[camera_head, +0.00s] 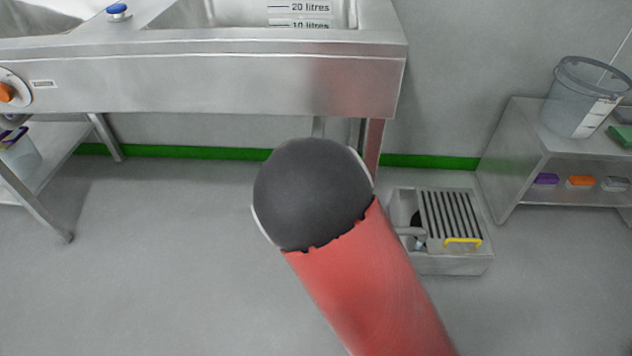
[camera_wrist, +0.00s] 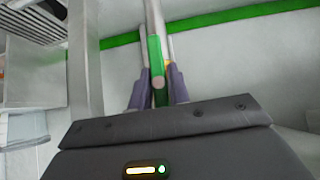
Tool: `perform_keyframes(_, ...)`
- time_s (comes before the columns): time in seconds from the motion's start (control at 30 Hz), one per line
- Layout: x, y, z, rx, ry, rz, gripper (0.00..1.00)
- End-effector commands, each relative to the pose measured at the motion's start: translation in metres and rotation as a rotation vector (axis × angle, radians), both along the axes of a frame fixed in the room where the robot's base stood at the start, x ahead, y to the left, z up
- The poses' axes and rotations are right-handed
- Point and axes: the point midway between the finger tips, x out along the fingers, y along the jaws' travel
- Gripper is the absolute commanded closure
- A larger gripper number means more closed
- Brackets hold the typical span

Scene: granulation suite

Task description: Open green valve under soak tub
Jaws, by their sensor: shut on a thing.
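The steel soak tub (camera_head: 230,80), with litre marks inside, stands at the upper left of the head view. In the wrist view, the green valve handle (camera_wrist: 155,60) shows as a bar whose length runs roughly along the grey pipe (camera_wrist: 153,15) behind it. My gripper (camera_wrist: 158,85) has its two purple-grey fingers on either side of the handle and is shut on it. A small yellow-orange part shows beside the handle. In the head view my red and dark arm hides the gripper and the valve.
A floor drain box (camera_head: 450,258) with a slotted grate and yellow handle sits right of the tub's leg (camera_head: 373,148). A low shelf (camera_head: 510,160) with a clear bucket (camera_head: 583,95) stands at the right. The floor at the left front is clear.

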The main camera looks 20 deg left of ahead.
Motion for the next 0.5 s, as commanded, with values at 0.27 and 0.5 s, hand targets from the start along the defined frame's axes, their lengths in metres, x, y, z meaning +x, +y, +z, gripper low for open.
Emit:
perform_keyframes(0.27, -0.0006, -0.0003, -0.0013, -0.001, 0.003, 0.001, 0.6)
perform_keyframes(0.5, -0.0005, -0.0001, -0.0006, -0.001, 0.001, 0.001, 0.6)
